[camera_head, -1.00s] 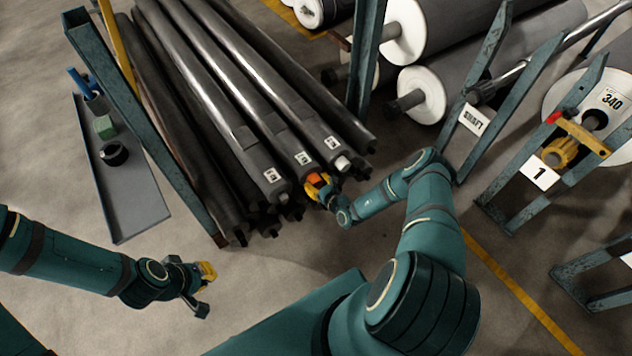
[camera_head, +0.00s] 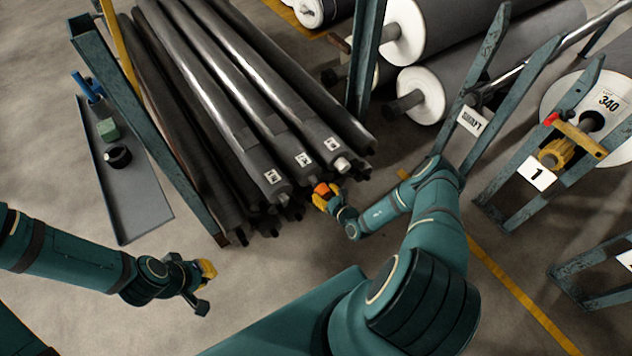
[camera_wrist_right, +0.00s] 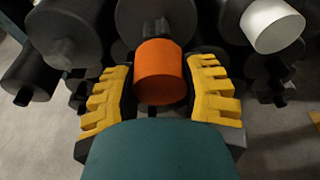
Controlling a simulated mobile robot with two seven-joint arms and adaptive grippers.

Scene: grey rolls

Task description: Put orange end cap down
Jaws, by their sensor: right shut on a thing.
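The orange end cap (camera_head: 322,189) is between the yellow-padded fingers of my right gripper (camera_head: 327,197), just in front of the roll ends. In the right wrist view the orange end cap (camera_wrist_right: 164,72) sits between both fingers of the right gripper (camera_wrist_right: 165,95), with a dark roll end (camera_wrist_right: 155,18) behind it. Whether the cap touches that roll cannot be told. My left gripper (camera_head: 204,287) is at the lower left over bare floor, its fingers apart and empty.
Long grey rolls (camera_head: 230,100) lie stacked, one with a white end piece (camera_head: 342,164). A grey tray (camera_head: 140,200) at left holds a green block (camera_head: 108,130), a black ring (camera_head: 117,157) and blue items (camera_head: 88,86).

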